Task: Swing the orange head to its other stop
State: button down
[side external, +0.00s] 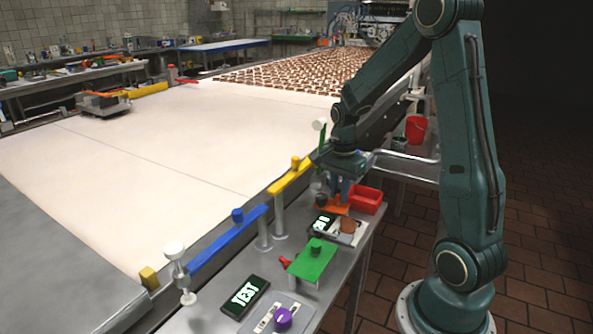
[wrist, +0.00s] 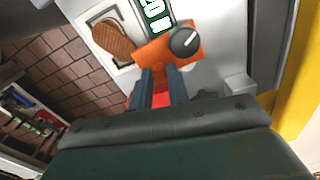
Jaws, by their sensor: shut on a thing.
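The orange head (wrist: 157,49) is a flat orange bar with a round dark pivot knob (wrist: 184,42) at its right end in the wrist view. The knob carries a white line. In the side view the orange head (side external: 333,209) lies low beside the red tray, partly covered by my gripper. My gripper (side external: 340,196) points down onto it. In the wrist view my gripper's two blue-grey fingers (wrist: 159,70) are shut on the near edge of the orange head, away from the pivot. The fingertips are partly hidden by it.
A brown biscuit (wrist: 113,40) lies on a pale plate beside a lit display (wrist: 154,14). A red tray (side external: 368,201) stands just right of my gripper. A green block (side external: 314,262), blue bar (side external: 228,240) and yellow bar (side external: 290,178) are nearby. The white conveyor (side external: 150,160) lies left.

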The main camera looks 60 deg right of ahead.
aim_at(339, 195)
jog(key=shift+w+d+r+m, duration=0.1)
jog(key=shift+d+m, duration=0.05)
jog(key=shift+m, duration=0.35)
jog(key=c, duration=1.3)
grip_release()
jog(key=shift+c, duration=0.2)
jog(key=shift+r, duration=0.1)
notch_tip(339, 195, up, 14)
jog(key=shift+f, duration=0.2)
jog(key=s+a+r+n+t, duration=0.1)
jog(key=s+a+n+t, duration=0.1)
jog(key=s+a+n, duration=0.4)
jog(key=s+a+r+n+t, duration=0.1)
jog(key=s+a+n+t, duration=0.2)
jog(key=a+n, duration=1.1)
jog(key=s+n, duration=0.1)
jog(key=s, duration=0.2)
jog(key=shift+s+t, duration=0.25)
jog(key=shift+t, duration=0.05)
